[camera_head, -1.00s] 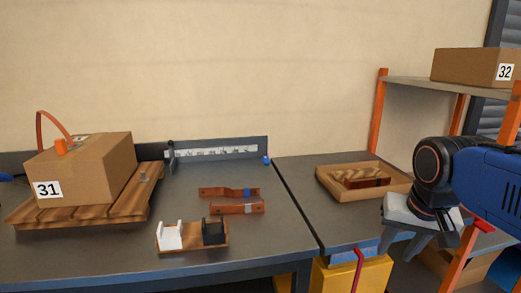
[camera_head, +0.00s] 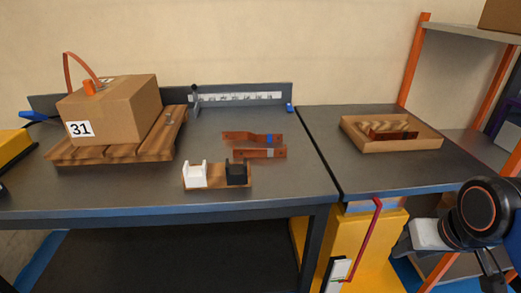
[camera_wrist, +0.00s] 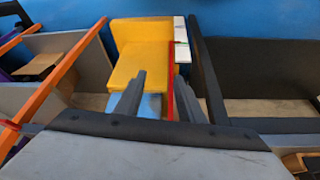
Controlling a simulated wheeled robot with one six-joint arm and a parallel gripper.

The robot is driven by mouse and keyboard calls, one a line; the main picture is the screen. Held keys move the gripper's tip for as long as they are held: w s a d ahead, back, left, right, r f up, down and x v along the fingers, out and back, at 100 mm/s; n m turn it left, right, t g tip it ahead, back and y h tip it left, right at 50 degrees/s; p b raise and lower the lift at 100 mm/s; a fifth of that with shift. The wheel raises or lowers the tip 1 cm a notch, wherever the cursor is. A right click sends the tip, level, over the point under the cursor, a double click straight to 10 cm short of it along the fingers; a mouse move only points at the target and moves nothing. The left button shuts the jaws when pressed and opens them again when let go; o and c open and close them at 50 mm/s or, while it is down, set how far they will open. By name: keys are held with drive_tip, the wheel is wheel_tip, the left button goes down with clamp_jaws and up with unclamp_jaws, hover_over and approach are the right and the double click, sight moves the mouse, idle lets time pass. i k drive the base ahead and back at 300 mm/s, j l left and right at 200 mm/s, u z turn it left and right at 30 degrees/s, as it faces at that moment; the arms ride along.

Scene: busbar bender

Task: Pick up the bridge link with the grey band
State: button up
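The bridge link with the grey band (camera_head: 254,154) is a copper-coloured strip lying on the grey bench in the head view. A second copper link with a blue band (camera_head: 240,137) lies just behind it, nearly parallel. My gripper (camera_wrist: 158,100) is open in the wrist view, its two dark fingers apart with nothing held between them. In the head view my gripper is at the lower right, well to the right of both links and partly cut off by the frame. The links do not show in the wrist view.
A wooden holder (camera_head: 218,186) with white and black blocks stands in front of the links. Box 31 (camera_head: 110,110) sits on a pallet at left. A wooden tray (camera_head: 390,148) is on the right bench. A yellow cabinet (camera_head: 378,235) and orange-posted shelf (camera_head: 412,65) are at right.

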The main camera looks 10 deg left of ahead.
sight(269, 152)
drive_tip(key=j+u, duration=0.35)
drive_tip(key=j, duration=1.5)
drive_tip(key=l+u, duration=0.15)
drive_tip(key=l, duration=0.15)
drive_tip(key=j+z, duration=0.2)
drive_tip(key=j, duration=0.15)
